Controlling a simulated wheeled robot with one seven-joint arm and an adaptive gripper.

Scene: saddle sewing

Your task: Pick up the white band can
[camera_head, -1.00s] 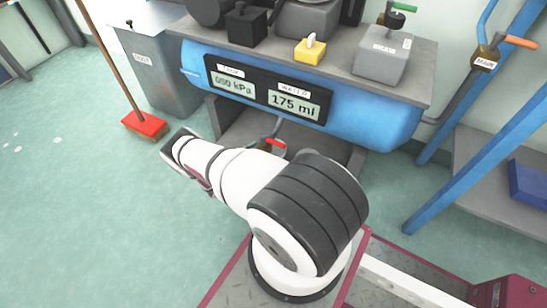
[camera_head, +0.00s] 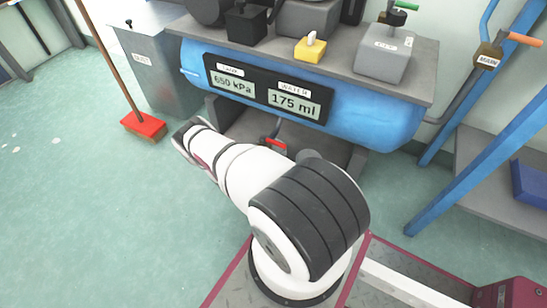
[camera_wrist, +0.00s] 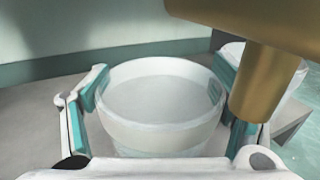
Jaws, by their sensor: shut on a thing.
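A white round can (camera_wrist: 160,105) stands in the middle of the wrist view, with its wide pale top facing me. My gripper (camera_wrist: 160,88) is shut on it, with one teal-padded finger at each side. The lower part of the can is hidden behind the gripper's body. Any band on it is hard to make out. In the head view my arm reaches away to the left, and neither the gripper nor the can can be made out there.
A brass-coloured part (camera_wrist: 262,75) hangs close at the upper right of the wrist view. Another white rounded object (camera_wrist: 288,88) is partly hidden behind it. In the head view, a blue tank (camera_head: 375,122) and a red broom (camera_head: 145,126) stand beyond my arm.

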